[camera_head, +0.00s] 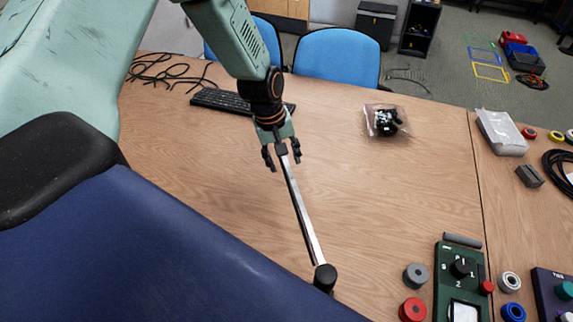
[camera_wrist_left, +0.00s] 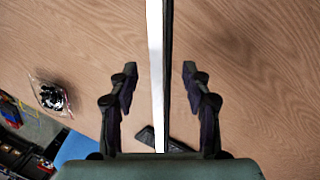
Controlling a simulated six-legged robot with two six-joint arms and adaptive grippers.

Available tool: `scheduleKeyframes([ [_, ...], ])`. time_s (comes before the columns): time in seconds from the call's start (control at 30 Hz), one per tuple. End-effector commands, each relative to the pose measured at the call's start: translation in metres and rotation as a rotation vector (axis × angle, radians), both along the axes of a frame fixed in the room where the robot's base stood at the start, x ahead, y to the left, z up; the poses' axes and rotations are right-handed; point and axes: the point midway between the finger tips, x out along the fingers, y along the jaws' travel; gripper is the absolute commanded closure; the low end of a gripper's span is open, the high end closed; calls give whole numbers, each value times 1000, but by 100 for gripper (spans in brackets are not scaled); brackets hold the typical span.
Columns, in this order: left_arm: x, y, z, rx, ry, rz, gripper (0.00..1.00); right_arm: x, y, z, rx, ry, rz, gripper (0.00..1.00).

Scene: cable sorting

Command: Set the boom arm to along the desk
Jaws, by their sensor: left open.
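The boom arm (camera_head: 303,215) is a long silver and black bar. In the head view it runs from a black pivot (camera_head: 325,277) near the desk's front edge up and slightly left to a dark end at my left gripper (camera_head: 282,158). My left gripper is open, with one finger on each side of the bar's far end. In the left wrist view the bar (camera_wrist_left: 156,70) passes between the two open fingers (camera_wrist_left: 160,90), with a gap on both sides. The desk (camera_head: 400,200) is wood-grained. My right gripper is not in view.
A black keyboard (camera_head: 222,100) and loose black cables (camera_head: 160,72) lie at the back left. A clear bag of dark parts (camera_head: 385,121) lies at the back right. A green control box (camera_head: 460,285) with coloured rings stands at the front right.

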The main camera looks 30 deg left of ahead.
Motion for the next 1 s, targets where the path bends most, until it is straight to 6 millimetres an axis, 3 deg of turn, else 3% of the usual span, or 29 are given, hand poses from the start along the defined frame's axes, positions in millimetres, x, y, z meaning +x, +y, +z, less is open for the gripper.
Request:
scheduleKeyframes([
  [0.2, 4, -3, -21, 0, 0, 0, 51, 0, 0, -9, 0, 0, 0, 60],
  [0.5, 7, -4, -22, 1, -1, 0, 51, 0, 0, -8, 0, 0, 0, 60],
  [1.0, 8, -3, -22, 0, -1, 0, 93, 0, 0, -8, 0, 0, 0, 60],
])
